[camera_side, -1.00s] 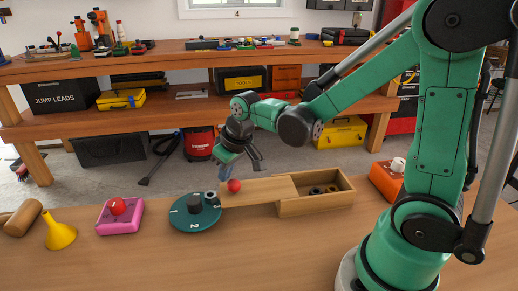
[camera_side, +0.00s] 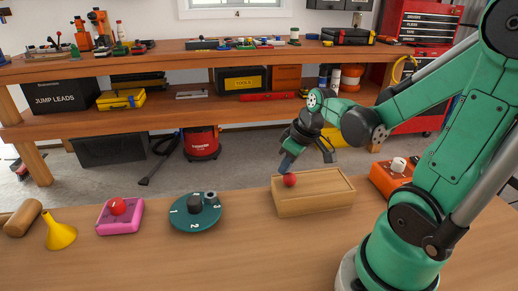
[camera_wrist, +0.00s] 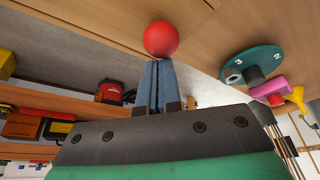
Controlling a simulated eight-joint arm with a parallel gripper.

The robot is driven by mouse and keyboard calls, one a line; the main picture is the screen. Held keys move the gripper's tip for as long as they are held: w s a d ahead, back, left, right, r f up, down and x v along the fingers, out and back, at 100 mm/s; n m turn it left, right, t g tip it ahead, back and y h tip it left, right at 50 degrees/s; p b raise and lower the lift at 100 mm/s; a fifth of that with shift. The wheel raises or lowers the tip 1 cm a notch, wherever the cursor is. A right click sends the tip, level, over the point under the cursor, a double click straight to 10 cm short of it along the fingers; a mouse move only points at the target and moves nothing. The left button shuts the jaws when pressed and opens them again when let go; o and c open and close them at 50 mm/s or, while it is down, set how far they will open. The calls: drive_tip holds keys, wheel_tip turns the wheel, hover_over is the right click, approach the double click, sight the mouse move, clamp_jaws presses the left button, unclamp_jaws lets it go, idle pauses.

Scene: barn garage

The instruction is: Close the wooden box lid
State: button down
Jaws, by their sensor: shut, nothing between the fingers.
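The wooden box (camera_side: 318,204) stands on the workbench. Its sliding lid (camera_side: 318,181) lies over the top, and no opening shows in the side view. A red ball knob (camera_side: 289,180) sits at the lid's left end; it also shows in the wrist view (camera_wrist: 161,39). My gripper (camera_side: 287,163) is shut and empty, pointing down just behind the knob. In the wrist view its blue fingertips (camera_wrist: 156,66) are together right at the knob. I cannot tell whether they touch it.
A green numbered dial (camera_side: 195,215) lies left of the box. Farther left are a pink block with a red button (camera_side: 119,222), a yellow funnel (camera_side: 60,232) and a wooden mallet (camera_side: 23,218). An orange box with a white knob (camera_side: 391,178) stands close on the right. The bench front is clear.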

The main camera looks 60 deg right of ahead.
drive_tip(key=shift+w+r, duration=0.15)
drive_tip(key=shift+w, duration=0.2)
wheel_tip(320, 180, up, 10)
drive_tip(key=a+f+t, duration=0.3)
drive_tip(key=a, duration=0.8)
drive_tip(key=shift+w+f, duration=0.25)
drive_tip(key=shift+f, duration=0.15)
idle(0.4)
